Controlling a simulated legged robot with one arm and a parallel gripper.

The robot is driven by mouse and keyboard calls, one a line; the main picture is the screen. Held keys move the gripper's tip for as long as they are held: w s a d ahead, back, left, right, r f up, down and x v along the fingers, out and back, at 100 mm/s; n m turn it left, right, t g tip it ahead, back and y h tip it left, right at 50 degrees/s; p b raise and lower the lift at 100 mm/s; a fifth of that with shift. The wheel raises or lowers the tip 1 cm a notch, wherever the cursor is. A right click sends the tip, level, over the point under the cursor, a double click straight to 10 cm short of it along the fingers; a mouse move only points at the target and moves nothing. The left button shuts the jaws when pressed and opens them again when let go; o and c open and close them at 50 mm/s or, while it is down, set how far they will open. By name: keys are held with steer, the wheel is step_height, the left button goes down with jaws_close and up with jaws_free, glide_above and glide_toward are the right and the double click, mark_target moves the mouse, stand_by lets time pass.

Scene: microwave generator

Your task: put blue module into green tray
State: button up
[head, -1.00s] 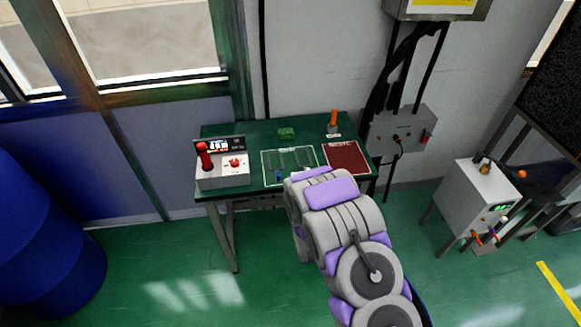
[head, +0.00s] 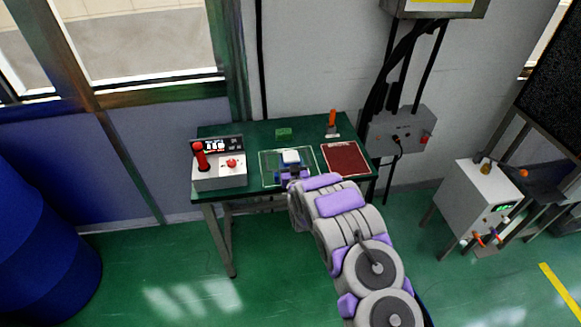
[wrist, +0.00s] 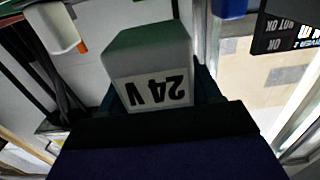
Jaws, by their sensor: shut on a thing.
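My gripper (head: 292,174) is above the front middle of the green table, over the white-edged green tray (head: 268,162). It is shut on a pale block (wrist: 150,60) marked "24 V", upside down in the wrist view. In the head view the held block (head: 291,156) looks white on top with blue by the gripper. I cannot tell for sure that it is the blue module. The gripper and block hide part of the tray, and I cannot make out any gap beneath the block.
A red tray (head: 345,158) lies right of the green tray. A small green block (head: 284,133) and an orange-handled switch (head: 332,124) stand behind. A control box (head: 218,170) with red controls stands at the table's left end.

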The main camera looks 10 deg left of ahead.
steer(key=shift+x, duration=1)
steer(key=shift+d+f+b, duration=0.2)
steer(key=shift+f+b, duration=0.6)
steer(key=shift+f, duration=1.05)
steer(key=o, duration=1.2)
steer(key=p+v, duration=0.2)
steer(key=v, duration=1)
steer(key=shift+p, duration=0.3)
steer(key=shift+r, duration=0.2)
